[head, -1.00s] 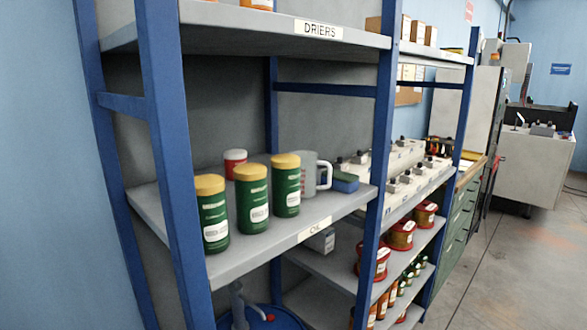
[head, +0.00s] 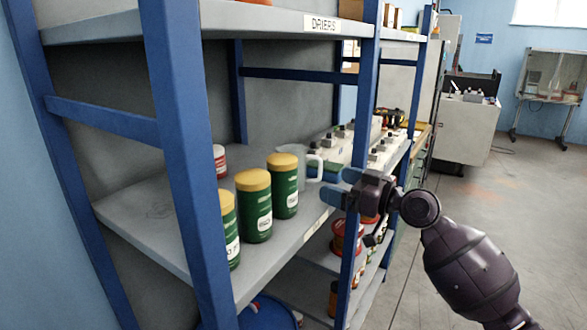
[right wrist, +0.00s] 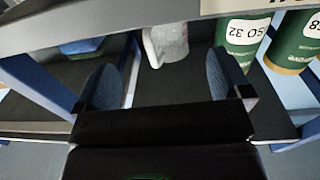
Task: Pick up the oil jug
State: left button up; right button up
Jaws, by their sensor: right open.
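The oil jug (head: 303,165) is a pale grey jug with a handle on its right side. It stands on the middle shelf (head: 135,215), partly hidden behind the nearest green canister. My right gripper (head: 342,186) is open and empty at the shelf's front edge, to the right of the jug and apart from it. In the right wrist view, which is upside down, the jug (right wrist: 168,42) shows beyond the gap between the two blue fingers (right wrist: 165,82). My left gripper is not in view.
Several green canisters with yellow lids (head: 255,205) stand left of the jug, with a red-and-white can (head: 219,160) behind. A blue shelf post (head: 360,130) rises by my right gripper. A blue item (right wrist: 82,46) lies near the jug. The upper shelf (head: 260,18) hangs above.

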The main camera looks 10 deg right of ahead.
aim_at(304, 175)
jog(key=x, duration=0.4)
jog(key=shift+a+p, duration=0.1)
jog(key=shift+p, duration=0.2)
jog(key=shift+w+a+r+p, duration=0.15)
jog(key=shift+w+a+p, duration=0.15)
jog(key=shift+a, duration=0.15)
jog(key=p+x, duration=0.1)
jog(key=x, duration=0.2)
jog(key=shift+s+a+r, duration=0.1)
jog(key=shift+a, duration=0.25)
jog(key=shift+w+a, duration=0.2)
jog(key=shift+w, duration=0.2)
jog(key=shift+c, duration=0.4)
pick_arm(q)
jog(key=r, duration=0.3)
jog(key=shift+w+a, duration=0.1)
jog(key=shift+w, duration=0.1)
pick_arm(e)
jog(key=c, duration=0.9)
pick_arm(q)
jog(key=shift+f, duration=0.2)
pick_arm(e)
jog(key=shift+c, duration=0.2)
